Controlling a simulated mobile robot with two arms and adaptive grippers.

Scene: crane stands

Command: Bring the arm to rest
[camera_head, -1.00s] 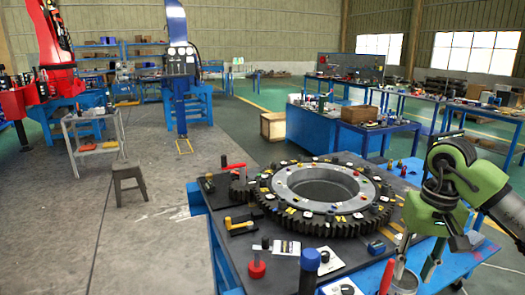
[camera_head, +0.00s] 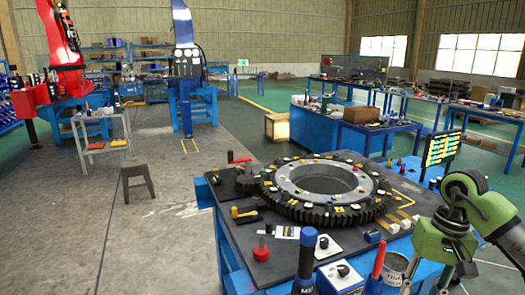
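My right arm comes in from the right edge, with green and dark grey links. My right gripper (camera_head: 447,275) points down at the lower right, beside the right front of the workbench. Its fingers are small and partly cut off or hidden, so I cannot tell whether they are open. I see nothing clearly held in it. My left arm and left gripper are not in view.
A large dark gear ring (camera_head: 325,190) lies on the blue workbench (camera_head: 235,258). A blue-capped bottle (camera_head: 306,262), a red-handled tool (camera_head: 377,268) and a metal can (camera_head: 394,268) stand near its front. A lit screen (camera_head: 442,149) stands behind my arm. A stool (camera_head: 137,180) stands left.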

